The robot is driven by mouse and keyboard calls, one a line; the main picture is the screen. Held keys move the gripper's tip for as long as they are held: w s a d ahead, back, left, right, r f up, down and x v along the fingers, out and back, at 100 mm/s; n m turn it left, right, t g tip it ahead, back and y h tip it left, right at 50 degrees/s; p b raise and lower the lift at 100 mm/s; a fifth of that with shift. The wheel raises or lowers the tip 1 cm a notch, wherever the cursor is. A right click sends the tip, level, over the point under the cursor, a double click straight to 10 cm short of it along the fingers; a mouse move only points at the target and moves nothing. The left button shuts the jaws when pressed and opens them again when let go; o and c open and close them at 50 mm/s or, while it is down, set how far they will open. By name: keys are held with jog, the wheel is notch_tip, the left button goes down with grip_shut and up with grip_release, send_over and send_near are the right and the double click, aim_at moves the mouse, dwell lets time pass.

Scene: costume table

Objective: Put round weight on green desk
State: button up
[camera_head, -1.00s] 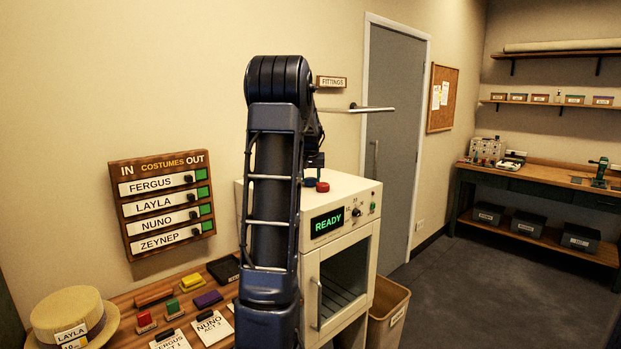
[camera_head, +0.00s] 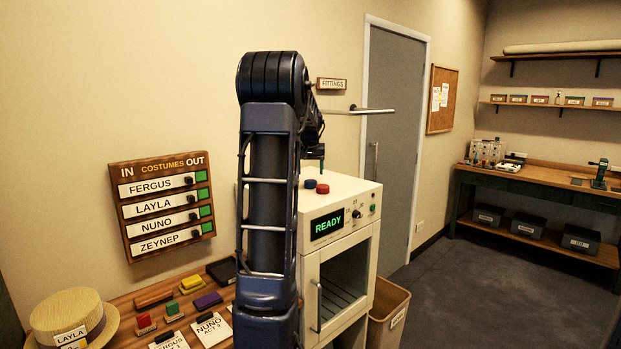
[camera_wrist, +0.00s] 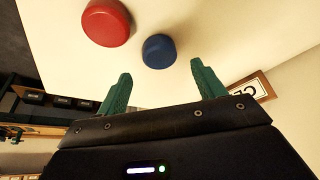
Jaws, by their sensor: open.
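Two small round pieces, one red (camera_head: 322,188) and one blue (camera_head: 310,184), sit side by side on top of the white cabinet (camera_head: 345,190). Either may be the round weight; I cannot tell which. In the wrist view the red piece (camera_wrist: 106,22) is at upper left and the blue piece (camera_wrist: 159,51) lies just beyond my gripper (camera_wrist: 161,68), roughly in line with the gap between its open green fingers. In the head view my gripper (camera_head: 321,160) is above the cabinet top, empty. A dark green desk (camera_head: 525,187) with a wooden top stands against the far right wall.
A wooden table (camera_head: 125,308) at lower left holds a straw hat (camera_head: 72,318), cards and coloured blocks. A bin (camera_head: 388,312) stands right of the cabinet. A metal rod (camera_head: 355,109) sticks out from the wall. The floor (camera_head: 450,290) before the desk is clear.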

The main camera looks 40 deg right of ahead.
jog(key=v, duration=0.7)
jog(key=s+a+f+n+t+y, duration=0.1)
jog(key=a+n, duration=0.1)
jog(key=a, duration=1.4)
jog(key=s+a+f+n, duration=0.1)
jog(key=s+a+n, duration=0.15)
jog(key=a, duration=1.35)
jog(key=s+a+f+n+y, duration=0.1)
jog(key=s+a+f+n, duration=0.1)
jog(key=s+a+f, duration=0.3)
jog(key=s+a+f+n+y, duration=0.1)
jog(key=s+a+f+n, duration=0.1)
jog(key=s+a+f, duration=0.3)
jog(key=s+a, duration=0.4)
jog(key=a, duration=0.4)
jog(key=shift+s+f, duration=0.2)
jog(key=shift+f, duration=0.05)
jog(key=shift+o, duration=0.5)
jog(key=shift+s+a+f+n, duration=0.15)
jog(key=shift+s+f+n, duration=0.1)
